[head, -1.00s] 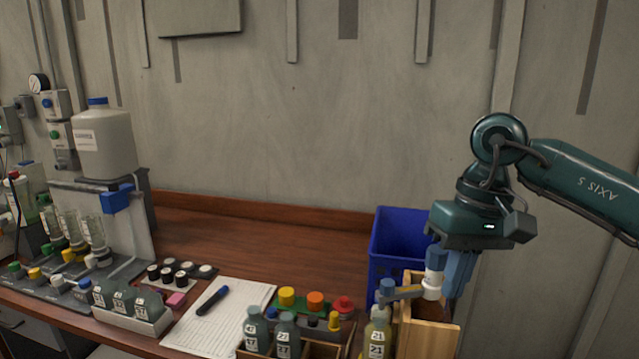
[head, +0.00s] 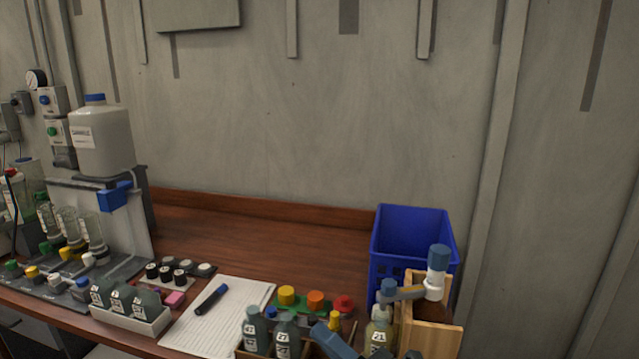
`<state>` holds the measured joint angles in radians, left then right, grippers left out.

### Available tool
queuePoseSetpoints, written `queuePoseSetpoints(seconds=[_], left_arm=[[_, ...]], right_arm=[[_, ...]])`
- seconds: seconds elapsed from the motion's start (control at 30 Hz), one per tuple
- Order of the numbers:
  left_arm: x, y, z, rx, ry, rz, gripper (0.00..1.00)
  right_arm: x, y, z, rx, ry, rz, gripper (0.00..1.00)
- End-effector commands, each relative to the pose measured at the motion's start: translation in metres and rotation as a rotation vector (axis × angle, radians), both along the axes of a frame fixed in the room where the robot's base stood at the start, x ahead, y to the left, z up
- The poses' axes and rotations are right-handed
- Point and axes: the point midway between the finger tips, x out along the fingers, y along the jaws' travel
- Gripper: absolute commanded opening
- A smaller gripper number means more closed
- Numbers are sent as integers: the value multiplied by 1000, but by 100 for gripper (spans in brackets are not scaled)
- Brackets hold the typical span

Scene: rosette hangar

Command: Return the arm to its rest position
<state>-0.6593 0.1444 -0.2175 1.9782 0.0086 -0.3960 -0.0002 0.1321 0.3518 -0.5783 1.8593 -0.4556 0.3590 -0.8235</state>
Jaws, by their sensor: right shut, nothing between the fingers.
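Only a small part of my right gripper shows, as blue-grey fingers (head: 333,340) at the bottom edge of the head view, in front of the bottle rack. The fingers are shut with nothing held. The rest of that arm is out of the picture, so its full pose is hidden. My left gripper is not in view.
Green-grey bottles (head: 287,336) stand at the front edge. Right of the fingers are a bottle marked 21 (head: 378,336), a wooden box (head: 434,335) with a white, blue-capped piece (head: 437,272), and a blue bin (head: 410,225). A notepad (head: 222,315) lies left. The table behind is clear.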

Motion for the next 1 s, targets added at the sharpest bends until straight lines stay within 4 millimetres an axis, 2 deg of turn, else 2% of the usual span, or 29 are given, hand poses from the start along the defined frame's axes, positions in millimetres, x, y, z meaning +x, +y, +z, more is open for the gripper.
queuePoseSetpoints(seconds=[0.03,0.17,0.2,0.3,0.43,0.5,0.63,0.73,1.0], left_arm=[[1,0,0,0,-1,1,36],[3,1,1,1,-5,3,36],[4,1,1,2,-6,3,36],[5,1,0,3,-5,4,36],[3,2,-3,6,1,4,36],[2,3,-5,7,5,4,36],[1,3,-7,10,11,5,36],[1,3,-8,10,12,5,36],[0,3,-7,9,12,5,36]], right_arm=[[1,-15,-31,101,217,-48,0],[-8,-58,-114,378,739,-184,0],[-18,-71,-140,465,884,-230,0],[-51,-99,-201,668,1199,-351,0],[-100,-124,-258,887,1492,-496,0],[-123,-132,-278,973,1596,-559,0],[-149,-141,-298,1069,1701,-632,0],[-156,-143,-302,1095,1727,-649,0],[-156,-143,-303,1093,1727,-649,0]])
